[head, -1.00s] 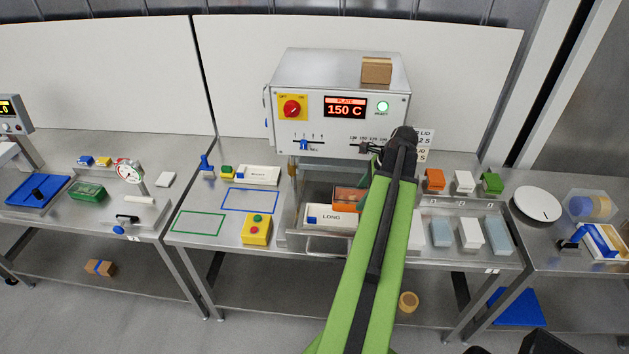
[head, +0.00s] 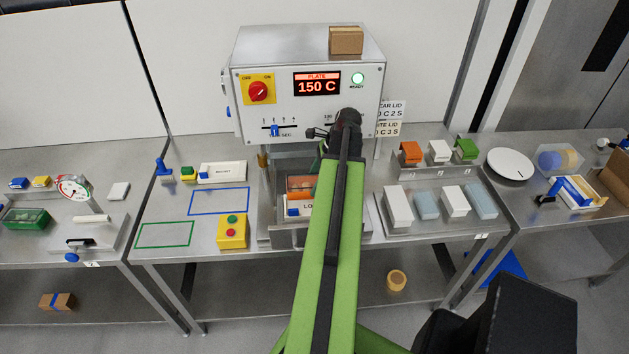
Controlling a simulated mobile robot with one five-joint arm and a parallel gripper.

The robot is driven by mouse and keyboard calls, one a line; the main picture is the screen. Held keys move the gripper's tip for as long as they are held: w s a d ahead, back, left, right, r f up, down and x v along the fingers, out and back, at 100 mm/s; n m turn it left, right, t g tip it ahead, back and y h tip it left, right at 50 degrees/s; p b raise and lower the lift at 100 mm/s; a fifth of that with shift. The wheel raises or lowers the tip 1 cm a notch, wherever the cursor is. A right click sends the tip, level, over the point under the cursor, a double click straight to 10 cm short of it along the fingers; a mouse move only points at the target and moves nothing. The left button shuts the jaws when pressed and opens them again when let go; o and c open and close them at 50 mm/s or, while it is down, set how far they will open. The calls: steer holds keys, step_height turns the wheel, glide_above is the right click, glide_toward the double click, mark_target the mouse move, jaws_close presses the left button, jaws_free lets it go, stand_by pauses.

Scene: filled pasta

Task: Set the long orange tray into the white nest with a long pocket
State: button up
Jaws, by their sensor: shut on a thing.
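The long orange tray (head: 300,183) shows just left of my arm, at the mouth of the heating machine. The white nest (head: 306,211) has a blue mark and a label partly covered by my arm; only "LO" shows. The tray appears over or just behind the nest's front wall. I cannot tell whether it is seated in the pocket or held above it. My gripper (head: 317,165) hangs down from the arm's black wrist at the tray and is shut on it. The fingertips and the tray's right end are hidden behind the arm.
The machine (head: 308,85) reads 150 C with a green light. A yellow button box (head: 232,232) stands left of the nest. A rack (head: 405,232) with white and blue blocks stands right. Blue (head: 220,201) and green (head: 165,235) outlines on the bench are empty.

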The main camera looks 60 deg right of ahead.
steer(key=shift+f+b, duration=2)
steer(key=shift+f, duration=0.15)
steer(key=shift+f, duration=0.1)
steer(key=shift+f, duration=0.15)
steer(key=shift+f+b, duration=0.15)
steer(key=shift+b, duration=0.25)
steer(key=shift+f+b, duration=0.45)
steer(key=shift+f, duration=0.15)
steer(key=shift+f+b, duration=0.3)
steer(key=shift+b, duration=0.15)
steer(key=o, duration=1.9)
